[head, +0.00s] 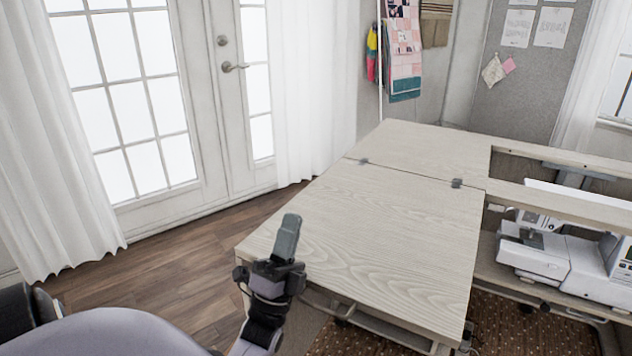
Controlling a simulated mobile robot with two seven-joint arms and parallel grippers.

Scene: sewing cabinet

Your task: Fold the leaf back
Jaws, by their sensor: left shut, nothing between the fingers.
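The leaf (390,240) is the near pale wood-grain panel of the sewing cabinet. It lies flat, about level with the far top panel (425,145), and meets it along a seam with two small dark hinges (457,183). My left gripper (288,228) is upright at the leaf's near left edge, with its fingers shut and empty. In the picture it overlaps that edge; I cannot tell if it touches the leaf. My right gripper is out of view.
A white sewing machine (565,250) sits in the cabinet's open bay on the right. Frame legs show below the leaf, over a brown patterned rug (375,340). Wooden floor (180,270) is clear on the left, before white glazed doors (130,90) and curtains (320,90).

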